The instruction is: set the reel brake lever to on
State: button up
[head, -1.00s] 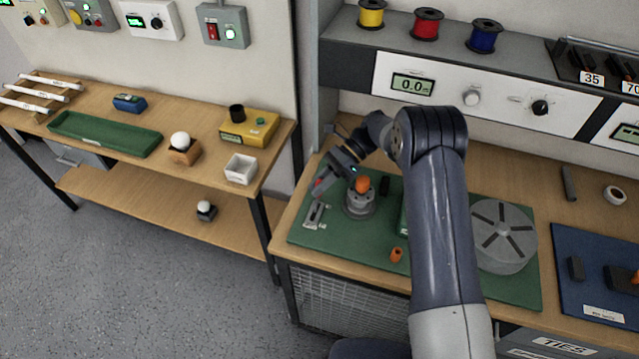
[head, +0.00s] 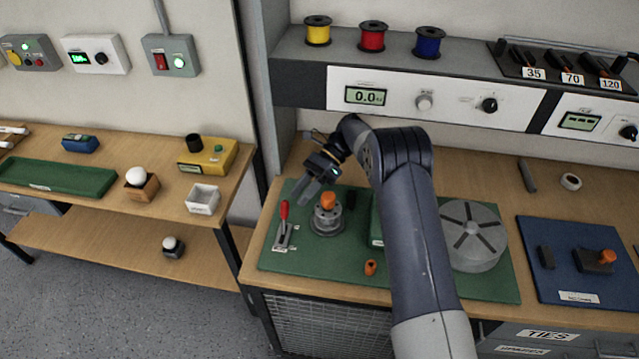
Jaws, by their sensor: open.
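The reel brake lever (head: 284,222) has a red-tipped handle on a pale plate at the left end of the green mat (head: 330,256). Its handle stands up, leaning slightly toward the back. The plate's small markings are too small to read. My gripper (head: 306,196) is open and empty, just above and to the right of the red tip, pointing down and left. It appears apart from the lever. A grey round fixture with an orange top (head: 327,218) stands just right of the lever, close to my gripper.
A grey slotted reel (head: 472,237) and a small orange piece (head: 370,267) are on the mat. My arm crosses over the mat's middle. A blue mat (head: 560,235) lies to the right. The side table (head: 130,205) stands left, across a gap.

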aim_at(285, 206)
jog(key=shift+w+d, duration=2.4)
jog(key=shift+w, duration=0.2)
jog(key=shift+s+a, duration=0.1)
jog(key=shift+s+a+b, duration=0.35)
jog(key=shift+s+a, duration=0.55)
jog(key=shift+s, duration=0.05)
jog(key=s+a+p, duration=0.1)
jog(key=s+a, duration=0.2)
jog(key=s+a+p, duration=0.2)
jog(key=s+a, duration=0.1)
jog(key=s, duration=0.1)
jog(key=shift+r, duration=0.1)
jog(key=shift+s+a+f, duration=0.3)
jog(key=shift+a+f, duration=0.05)
jog(key=shift+a, duration=0.05)
